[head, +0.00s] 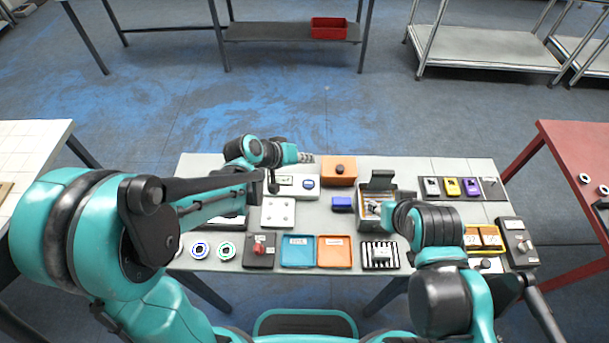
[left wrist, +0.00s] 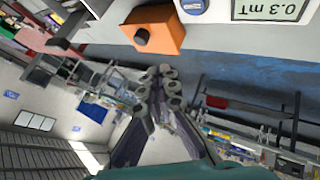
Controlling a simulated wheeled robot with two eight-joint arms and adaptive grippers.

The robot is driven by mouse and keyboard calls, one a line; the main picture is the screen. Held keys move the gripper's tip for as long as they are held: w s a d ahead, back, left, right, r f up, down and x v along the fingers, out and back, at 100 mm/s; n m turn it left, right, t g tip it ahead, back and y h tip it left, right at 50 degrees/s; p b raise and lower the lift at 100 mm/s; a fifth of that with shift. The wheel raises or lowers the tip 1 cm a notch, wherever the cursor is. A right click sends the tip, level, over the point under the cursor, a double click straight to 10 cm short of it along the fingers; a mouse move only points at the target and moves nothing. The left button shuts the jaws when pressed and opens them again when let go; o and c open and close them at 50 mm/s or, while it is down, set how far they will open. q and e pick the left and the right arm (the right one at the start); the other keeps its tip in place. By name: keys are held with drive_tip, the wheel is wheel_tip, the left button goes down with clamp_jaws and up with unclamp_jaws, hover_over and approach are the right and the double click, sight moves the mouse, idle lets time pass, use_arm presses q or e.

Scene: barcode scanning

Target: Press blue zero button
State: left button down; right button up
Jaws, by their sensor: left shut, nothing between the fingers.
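The meter (head: 284,180) is a white device at the back of the table, left of the orange box. Its blue round button (head: 309,183) is on its right part. In the left wrist view the blue button (left wrist: 193,5) is cut by the top edge, beside a display (left wrist: 270,8) reading 0.3 mT. My left gripper (head: 306,158) is shut and empty, behind and apart from the button near the table's back edge. Its fingers also show in the left wrist view (left wrist: 160,78). My right gripper (head: 379,208) is at the open metal box, its fingers too small to read.
The orange box (head: 338,168) with a dark knob stands right of the meter. A blue block (head: 342,204) and the metal box (head: 370,222) with raised lid are further right. Blue and orange trays (head: 298,264) lie in front. A white plate (head: 278,221) lies in front of the meter.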

sight(307, 184)
use_arm(q)
drive_tip(key=shift+s, duration=0.1)
wheel_tip(307, 184, down, 9)
drive_tip(key=b, duration=0.7)
drive_tip(key=shift+r, duration=0.1)
idle(1.3)
drive_tip(key=shift+f+b, duration=0.4)
drive_tip(key=shift+b, duration=0.2)
